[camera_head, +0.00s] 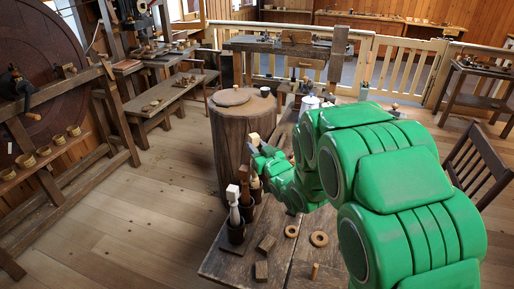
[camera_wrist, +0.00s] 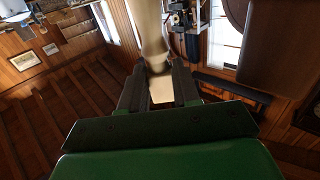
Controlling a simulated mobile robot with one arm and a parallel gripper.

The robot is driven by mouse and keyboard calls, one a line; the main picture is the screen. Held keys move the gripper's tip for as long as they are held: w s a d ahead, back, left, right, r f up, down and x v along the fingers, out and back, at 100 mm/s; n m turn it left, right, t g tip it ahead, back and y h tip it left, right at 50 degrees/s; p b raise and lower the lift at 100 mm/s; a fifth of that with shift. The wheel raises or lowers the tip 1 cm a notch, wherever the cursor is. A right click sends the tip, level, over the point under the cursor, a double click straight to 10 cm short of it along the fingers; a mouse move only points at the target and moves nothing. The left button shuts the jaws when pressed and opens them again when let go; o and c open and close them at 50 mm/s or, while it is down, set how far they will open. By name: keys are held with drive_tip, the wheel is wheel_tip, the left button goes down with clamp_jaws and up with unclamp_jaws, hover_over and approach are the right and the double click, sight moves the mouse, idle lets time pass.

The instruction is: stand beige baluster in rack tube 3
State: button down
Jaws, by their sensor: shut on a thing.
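My gripper (camera_head: 262,152) is shut on the beige baluster. Its pale square end (camera_head: 255,138) shows at the jaws in the head view. In the wrist view the smooth pale shaft (camera_wrist: 151,35) runs away from the jaws (camera_wrist: 160,88), its squared end between them. The rack stands at the table's left edge, below my gripper, with dark tubes; the nearest tube (camera_head: 236,232) holds a white-topped baluster (camera_head: 233,205). Behind it are a brown-topped piece (camera_head: 244,176) and a pale piece (camera_head: 255,183). I cannot tell whether that pale piece is part of the held baluster. Tube numbers are not readable.
A small peg (camera_head: 314,271) stands near the front. A large round stump (camera_head: 232,130) stands behind the rack. My green arm hides much of the table's right side.

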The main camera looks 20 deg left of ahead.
drive_tip(key=shift+f, duration=0.2)
wheel_tip(320, 180, down, 3)
drive_tip(key=shift+r, duration=0.2)
idle(0.6)
drive_tip(key=c, duration=0.7)
unclamp_jaws()
drive_tip(key=shift+c, duration=0.2)
drive_tip(key=v, duration=0.7)
